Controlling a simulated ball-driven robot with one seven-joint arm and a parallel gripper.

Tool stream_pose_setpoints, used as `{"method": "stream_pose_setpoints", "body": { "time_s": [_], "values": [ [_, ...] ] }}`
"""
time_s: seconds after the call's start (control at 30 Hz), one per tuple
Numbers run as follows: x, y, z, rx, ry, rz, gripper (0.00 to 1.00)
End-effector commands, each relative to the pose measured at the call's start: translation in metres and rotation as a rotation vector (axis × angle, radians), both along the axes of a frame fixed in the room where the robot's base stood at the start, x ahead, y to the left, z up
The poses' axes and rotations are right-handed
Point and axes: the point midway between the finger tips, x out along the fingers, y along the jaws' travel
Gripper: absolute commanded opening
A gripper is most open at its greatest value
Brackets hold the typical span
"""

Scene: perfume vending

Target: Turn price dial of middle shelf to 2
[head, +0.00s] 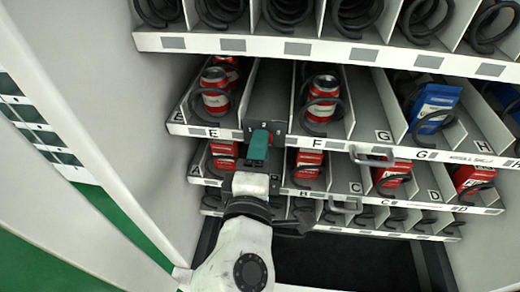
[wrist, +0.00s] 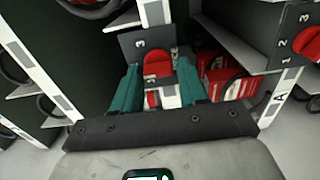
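The middle shelf's price dial (wrist: 157,62) is a red knob on a dark plate. A 3 shows on the plate at its upper left in the wrist view; its other numbers are hidden or unclear. My gripper (wrist: 158,72) has teal fingers, one on each side of the knob, with gaps showing on both sides. In the head view my gripper (head: 259,148) is in front of the dark dial plate (head: 265,126) between slots E and F and hides most of the knob. Its exact turned position is hard to read.
Another red dial (wrist: 306,42) marked 1, 2, 3 sits at the right in the wrist view. Cans (head: 323,92) and a blue pack (head: 435,108) stand in coils on the shelf. The upper shelf (head: 300,46) overhangs. A metal handle (head: 372,156) juts out at right.

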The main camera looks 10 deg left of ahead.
Motion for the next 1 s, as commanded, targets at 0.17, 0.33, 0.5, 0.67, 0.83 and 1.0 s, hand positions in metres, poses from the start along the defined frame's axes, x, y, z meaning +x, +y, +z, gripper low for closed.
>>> {"method": "stream_pose_setpoints", "body": {
  "time_s": [0.17, 0.33, 0.5, 0.67, 0.83, 1.0],
  "values": [
    [0.0, 0.0, 0.001, 0.001, -0.001, -0.001, 0.6],
    [0.0, -0.001, 0.001, 0.001, -0.002, -0.002, 0.6],
    [-0.006, 0.0, 0.0, 0.001, -0.003, -0.001, 0.6],
    [-0.03, 0.001, -0.002, 0.003, -0.001, 0.002, 0.6],
    [-0.064, 0.002, -0.002, 0.002, -0.001, 0.002, 0.6],
    [-0.091, 0.003, -0.001, 0.002, -0.001, 0.001, 0.6]
  ]
}}
